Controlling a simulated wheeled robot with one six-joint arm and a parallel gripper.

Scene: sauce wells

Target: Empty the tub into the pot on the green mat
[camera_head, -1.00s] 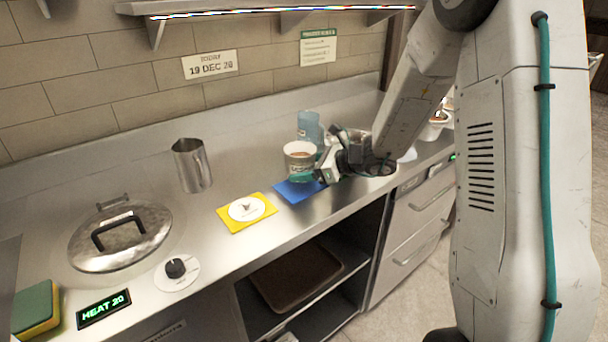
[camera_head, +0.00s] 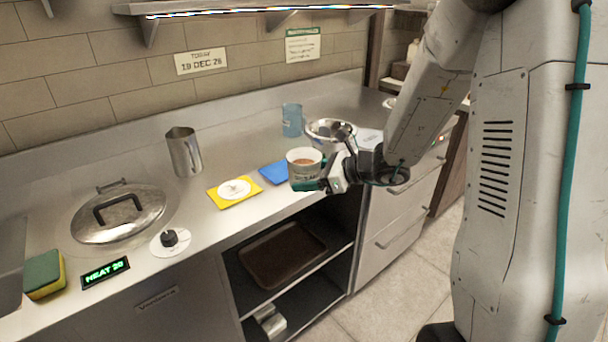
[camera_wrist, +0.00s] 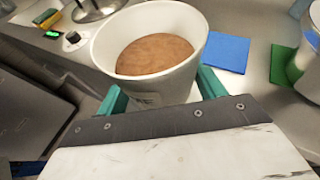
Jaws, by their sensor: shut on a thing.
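My gripper (camera_head: 318,184) is shut on the white tub (camera_head: 304,173), with a green finger on each side of it. The tub is upright and holds brown sauce (camera_wrist: 155,54). It is held near the counter's front edge, to the right of the blue mat. A round metal pot (camera_head: 322,127) stands behind the tub and is partly hidden by the tub and my gripper. The wrist view shows the green mat (camera_wrist: 284,66) at the right, with the metal pot (camera_wrist: 304,66) on it, cut off by the frame edge. The tub is apart from the pot.
A blue mat (camera_head: 273,173) lies empty beside the tub. A yellow mat (camera_head: 219,198) carries a white disc. A blue jug (camera_head: 292,120) stands behind. A metal pitcher (camera_head: 184,153), a lidded pan (camera_head: 118,212) and a sponge (camera_head: 43,274) are further left. Open shelves are below.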

